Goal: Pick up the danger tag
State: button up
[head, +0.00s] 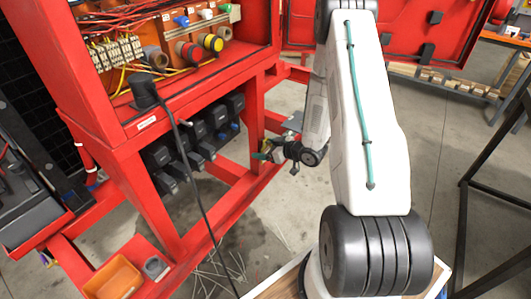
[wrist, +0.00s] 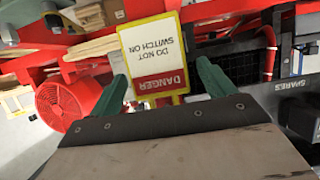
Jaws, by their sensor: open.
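The danger tag (wrist: 153,52) shows in the wrist view, upside down. It has a white upper part reading "DO NOT SWITCH ON", a red "DANGER" band and a yellow edge. My gripper (wrist: 163,72) is open, with one green finger on each side of the tag's lower part and a gap at both sides. I cannot tell how deep the tag sits between the fingers. In the head view my gripper (head: 266,150) is beside a red post of the skid frame; the tag cannot be made out there.
The red skid frame (head: 150,205) stands close to my gripper, with black devices (head: 190,140) on its lower level. A black cable (head: 190,180) hangs in front. In the wrist view a red fan-like housing (wrist: 68,104) is at left and a "SPARES" label (wrist: 290,85) at right.

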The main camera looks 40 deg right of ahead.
jog(key=c, duration=1.1)
jog(key=shift+r, duration=0.45)
jog(key=s+d, duration=0.2)
jog(key=s, duration=0.3)
jog(key=s+d, duration=0.2)
jog(key=s, duration=0.4)
jog(key=s+d, duration=0.2)
jog(key=s, duration=0.4)
jog(key=shift+d+r, duration=0.1)
jog(key=shift+r, duration=0.2)
